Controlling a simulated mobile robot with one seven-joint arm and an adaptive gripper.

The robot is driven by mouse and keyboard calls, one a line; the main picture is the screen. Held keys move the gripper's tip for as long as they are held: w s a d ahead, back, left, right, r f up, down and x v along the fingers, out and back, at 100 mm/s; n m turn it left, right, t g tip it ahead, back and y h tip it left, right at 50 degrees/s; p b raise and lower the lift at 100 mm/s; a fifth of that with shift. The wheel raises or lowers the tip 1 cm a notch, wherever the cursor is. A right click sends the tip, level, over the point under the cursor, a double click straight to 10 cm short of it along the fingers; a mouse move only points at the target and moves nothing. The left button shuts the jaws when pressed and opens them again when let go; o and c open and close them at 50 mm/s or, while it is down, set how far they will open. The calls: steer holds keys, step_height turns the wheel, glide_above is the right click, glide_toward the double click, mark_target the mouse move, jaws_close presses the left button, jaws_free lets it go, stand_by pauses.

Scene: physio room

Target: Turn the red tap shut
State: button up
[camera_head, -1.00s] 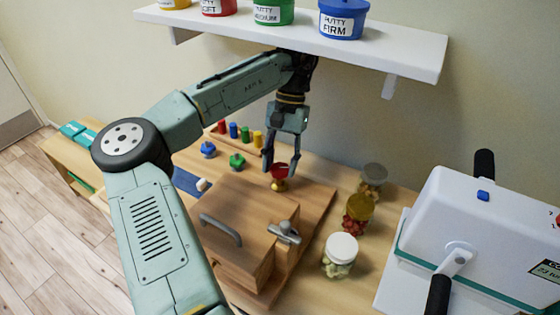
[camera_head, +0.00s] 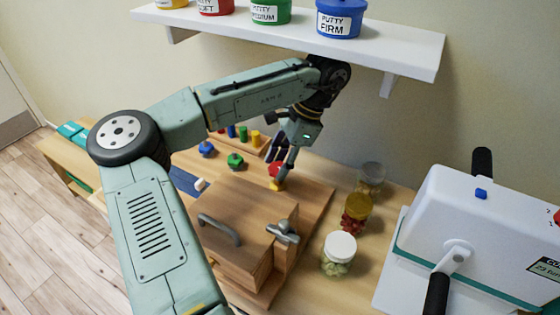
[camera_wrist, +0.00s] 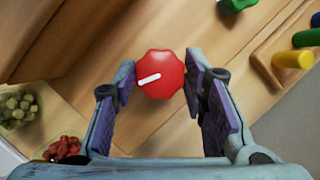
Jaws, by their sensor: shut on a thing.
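The red tap (camera_wrist: 160,75) is a scalloped round knob with a white line on its top, seen from above in the wrist view. In the head view the red tap (camera_head: 276,169) stands on a brass stem on the wooden board (camera_head: 316,207), partly hidden by a finger. My gripper (camera_wrist: 160,82) is shut on the red tap, with a finger on each side of it. In the head view my gripper (camera_head: 281,170) reaches down to the tap at a tilt. The white line slants, its left end lower than its right.
A wooden box with a grey handle (camera_head: 220,229) and a latch (camera_head: 283,232) stands in front. Jars (camera_head: 340,247) stand to the right. Green (camera_head: 235,160) and blue (camera_head: 206,148) knobs and coloured pegs (camera_head: 255,138) are to the left. A shelf (camera_head: 400,50) hangs above.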

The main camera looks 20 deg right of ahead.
steer(key=m+t, duration=0.1)
steer(key=m, duration=0.2)
steer(key=m+t+h, duration=0.1)
steer(key=m, duration=0.2)
steer(key=shift+s+m, duration=0.2)
steer(key=shift+m, duration=0.1)
steer(key=m+t+h, duration=0.1)
steer(key=m, duration=0.2)
steer(key=m+t, duration=0.1)
steer(key=m, duration=0.2)
steer(key=shift+s+a+m+h, duration=0.1)
steer(key=shift+a+m+h, duration=0.05)
steer(key=shift+m+h, duration=0.2)
steer(key=shift+m, duration=0.25)
steer(key=o, duration=1.2)
steer(key=shift+c, duration=0.2)
steer(key=shift+r, duration=0.1)
steer(key=v, duration=1.1)
steer(key=shift+s+r, duration=0.25)
steer(key=shift+r, duration=0.1)
